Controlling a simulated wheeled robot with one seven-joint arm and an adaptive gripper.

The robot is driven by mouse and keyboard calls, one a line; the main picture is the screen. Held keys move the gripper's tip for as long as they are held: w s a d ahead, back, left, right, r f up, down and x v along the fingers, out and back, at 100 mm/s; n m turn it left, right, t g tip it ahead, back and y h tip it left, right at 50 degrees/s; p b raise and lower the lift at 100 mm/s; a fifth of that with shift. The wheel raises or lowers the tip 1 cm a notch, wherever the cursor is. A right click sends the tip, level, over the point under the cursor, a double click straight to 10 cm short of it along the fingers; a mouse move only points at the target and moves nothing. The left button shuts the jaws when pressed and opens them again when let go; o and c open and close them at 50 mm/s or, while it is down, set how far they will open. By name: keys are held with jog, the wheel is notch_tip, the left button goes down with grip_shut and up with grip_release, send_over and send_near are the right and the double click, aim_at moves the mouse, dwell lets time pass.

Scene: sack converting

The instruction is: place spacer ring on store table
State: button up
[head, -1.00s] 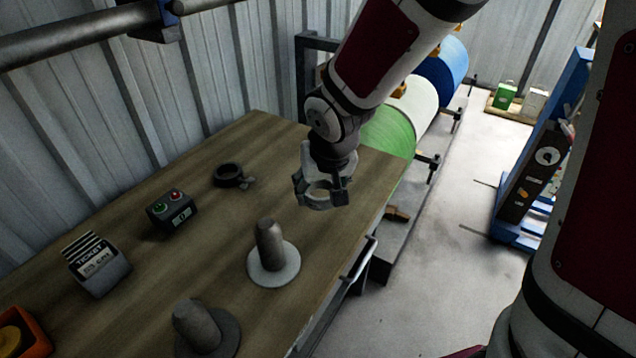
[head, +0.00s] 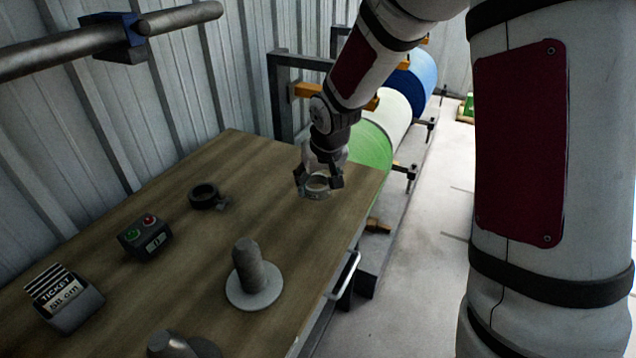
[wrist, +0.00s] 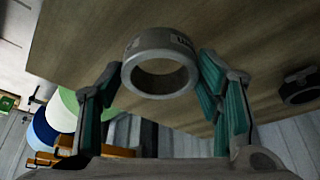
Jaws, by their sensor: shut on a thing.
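The spacer ring (wrist: 160,62) is a grey metal ring with a small label on its side. My gripper (head: 319,184) is shut on it, one finger on each side, as the wrist view shows. In the head view the ring (head: 318,190) is between the fingertips over the far right part of the wooden table (head: 270,160). I cannot tell whether the ring touches the table top.
A dark clamp collar (head: 204,196) lies left of my gripper. A button box (head: 145,237), a ticket holder (head: 65,298) and a post on a round base (head: 253,285) stand nearer. Coloured rolls (head: 372,140) are beyond the table's right edge. Table around the ring is bare.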

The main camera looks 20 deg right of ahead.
jog(key=shift+w+d+f, duration=0.15)
jog(key=shift+w+d, duration=0.5)
jog(key=shift+w, duration=0.35)
jog(key=shift+f+b, duration=0.4)
jog(key=shift+f, duration=1.3)
jog(key=shift+f, duration=0.15)
jog(key=o, duration=1.5)
jog(key=shift+o, duration=0.2)
